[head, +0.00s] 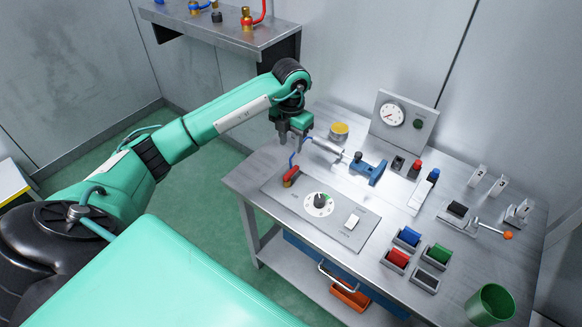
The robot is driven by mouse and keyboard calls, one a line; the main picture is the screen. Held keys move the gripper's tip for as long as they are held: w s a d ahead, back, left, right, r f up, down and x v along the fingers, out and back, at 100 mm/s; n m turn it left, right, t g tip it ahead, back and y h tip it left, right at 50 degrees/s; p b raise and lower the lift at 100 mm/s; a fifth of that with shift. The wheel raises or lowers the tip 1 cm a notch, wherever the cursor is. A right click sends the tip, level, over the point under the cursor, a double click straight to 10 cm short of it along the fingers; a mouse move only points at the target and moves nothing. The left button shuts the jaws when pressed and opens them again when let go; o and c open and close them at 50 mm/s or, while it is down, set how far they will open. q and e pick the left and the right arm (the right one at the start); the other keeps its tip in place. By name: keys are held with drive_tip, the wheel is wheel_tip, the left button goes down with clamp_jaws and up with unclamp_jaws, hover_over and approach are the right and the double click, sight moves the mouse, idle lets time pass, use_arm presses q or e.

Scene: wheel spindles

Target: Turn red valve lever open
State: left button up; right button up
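A brass valve (247,21) stands on the grey wall shelf at the top of the head view. Its red lever (261,13) slants upward on its right side, and the top is cut off by the frame edge. My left gripper (291,139) points down above the back left part of the workbench, well below and in front of the shelf, apart from the valve. It is too small to tell whether its fingers are open or shut. My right gripper is not in view.
Blue-handled fittings (196,7) share the wall shelf (225,32), left of the red-levered valve. The workbench (262,178) holds a dial panel (346,228), a gauge box (404,121), coloured bins (397,259) and a green cup (490,304). Green floor lies open left of it.

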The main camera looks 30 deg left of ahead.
sight(291, 172)
use_arm(q)
wheel_tip(291, 172, down, 10)
drive_tip(key=shift+p, duration=0.55)
drive_tip(key=shift+f, duration=0.65)
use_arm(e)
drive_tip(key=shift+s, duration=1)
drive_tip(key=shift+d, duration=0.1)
use_arm(q)
drive_tip(key=shift+c, duration=0.7)
clamp_jaws()
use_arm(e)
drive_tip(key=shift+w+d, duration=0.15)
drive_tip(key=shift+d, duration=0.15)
